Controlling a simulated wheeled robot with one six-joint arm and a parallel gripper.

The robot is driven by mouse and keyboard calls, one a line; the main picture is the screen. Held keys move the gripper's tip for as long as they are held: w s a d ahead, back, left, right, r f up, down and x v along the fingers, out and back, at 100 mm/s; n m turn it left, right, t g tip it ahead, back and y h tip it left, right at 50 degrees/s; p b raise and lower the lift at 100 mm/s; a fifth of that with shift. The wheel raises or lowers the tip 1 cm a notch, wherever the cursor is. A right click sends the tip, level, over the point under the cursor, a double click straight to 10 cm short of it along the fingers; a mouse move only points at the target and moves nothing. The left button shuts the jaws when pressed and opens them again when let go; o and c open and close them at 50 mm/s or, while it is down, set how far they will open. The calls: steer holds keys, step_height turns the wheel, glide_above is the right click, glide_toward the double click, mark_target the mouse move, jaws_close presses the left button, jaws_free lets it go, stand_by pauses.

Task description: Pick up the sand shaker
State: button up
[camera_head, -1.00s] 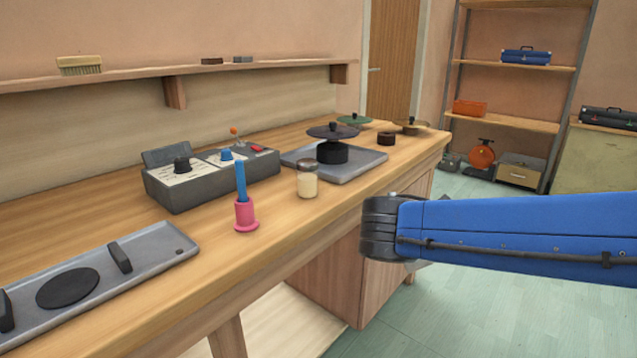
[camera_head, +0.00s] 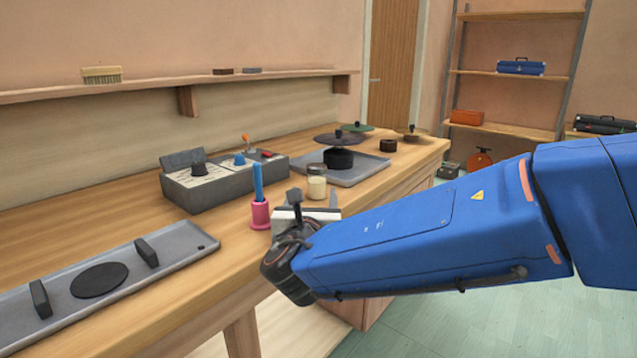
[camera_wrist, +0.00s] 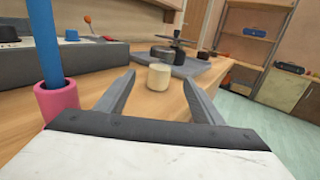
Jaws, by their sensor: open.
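The sand shaker (camera_head: 316,181) is a small clear jar with pale sand and a metal lid, standing upright on the wooden bench. In the wrist view the shaker (camera_wrist: 160,77) appears between and beyond my two spread fingers. My gripper (camera_head: 308,200) is open and empty, in front of the shaker at the bench's front edge. In the wrist view my gripper (camera_wrist: 158,85) points toward the shaker. I cannot tell exactly how far the fingertips are from it.
A pink holder (camera_head: 260,214) with a blue stick stands close left of my gripper. A grey control box (camera_head: 225,183) is behind it. A grey tray (camera_head: 365,171) with a black drum and dark disc lies behind the shaker. Another long tray (camera_head: 180,244) lies at left.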

mark_target(316, 183)
steer(key=w, duration=0.9)
steer(key=shift+w+d, duration=0.1)
steer(key=shift+d, duration=0.15)
steer(key=shift+w+d+r, duration=0.1)
steer(key=shift+w+r, duration=0.1)
steer(key=shift+w, duration=1.25)
steer(key=shift+w+d+r, duration=0.1)
steer(key=shift+w+r, duration=0.05)
steer(key=shift+w, duration=1.25)
steer(key=shift+a, duration=0.1)
steer(key=c, duration=1.3)
